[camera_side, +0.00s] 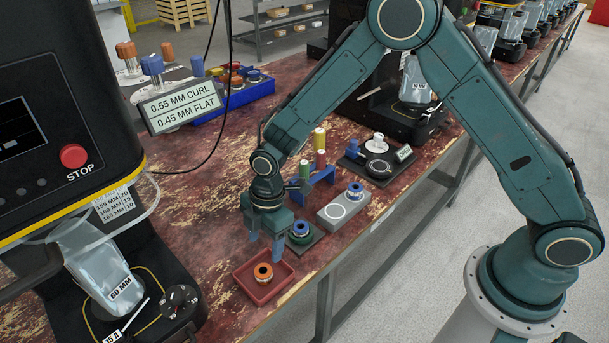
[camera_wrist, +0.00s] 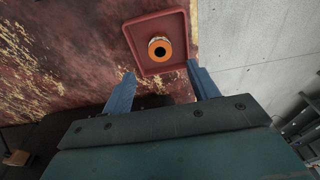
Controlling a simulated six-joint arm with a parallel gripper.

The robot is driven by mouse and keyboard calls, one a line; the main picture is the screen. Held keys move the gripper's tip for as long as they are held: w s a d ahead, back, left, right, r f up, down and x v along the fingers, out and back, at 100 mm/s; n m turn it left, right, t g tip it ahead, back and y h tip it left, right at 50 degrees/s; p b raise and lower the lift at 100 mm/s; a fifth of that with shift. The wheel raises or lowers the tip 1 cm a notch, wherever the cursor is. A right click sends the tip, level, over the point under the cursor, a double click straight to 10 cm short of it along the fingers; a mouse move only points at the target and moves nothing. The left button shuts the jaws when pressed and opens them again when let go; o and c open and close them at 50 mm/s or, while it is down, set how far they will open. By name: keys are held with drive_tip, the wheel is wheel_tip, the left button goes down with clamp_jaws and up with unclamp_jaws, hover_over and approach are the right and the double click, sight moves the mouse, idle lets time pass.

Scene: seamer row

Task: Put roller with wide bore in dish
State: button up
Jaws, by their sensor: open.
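The red square dish (camera_side: 275,292) lies near the table's front edge; it also shows in the wrist view (camera_wrist: 178,27). An orange roller (camera_side: 263,274) stands upright inside it, and its dark bore faces up in the wrist view (camera_wrist: 160,48). My gripper (camera_side: 266,250) is open and empty, with its blue fingers pointing down just behind the dish, apart from the roller. A green-and-blue roller (camera_side: 301,231) sits on a dark pad behind the gripper. A blue roller (camera_side: 355,189) sits on a grey block. I cannot compare their bore widths.
Beside the grey block (camera_side: 335,212) stands a blue rack (camera_side: 320,180) with green, red and yellow-topped pieces. A blue bin (camera_side: 232,100) of parts lies farther back. A black seaming machine (camera_side: 60,150) stands at the left. Bare table lies left of the dish.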

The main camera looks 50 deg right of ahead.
drive_tip(key=shift+d+r, duration=0.2)
drive_tip(key=shift+r, duration=1.25)
drive_tip(key=shift+r, duration=0.1)
drive_tip(key=s+d+r+m+t, duration=0.1)
drive_tip(key=s+d+r+m, duration=0.25)
drive_tip(key=r, duration=0.35)
drive_tip(key=s+d+r+m+t, duration=0.1)
drive_tip(key=s+d+r+m, duration=0.1)
drive_tip(key=d+r, duration=0.3)
drive_tip(key=s+d+r+m+t, duration=0.1)
drive_tip(key=s+d+r+m, duration=0.15)
drive_tip(key=r, duration=0.55)
drive_tip(key=s+d+r+m+t+h, duration=0.1)
drive_tip(key=s+d+r+m, duration=0.2)
drive_tip(key=s, duration=0.5)
drive_tip(key=s+d+r+m+t, duration=0.1)
drive_tip(key=s+d+r+m, duration=0.2)
drive_tip(key=s+d+m, duration=0.3)
drive_tip(key=shift+s+m+t+h, duration=0.3)
drive_tip(key=shift+s+m+h, duration=0.1)
drive_tip(key=shift+s, duration=0.95)
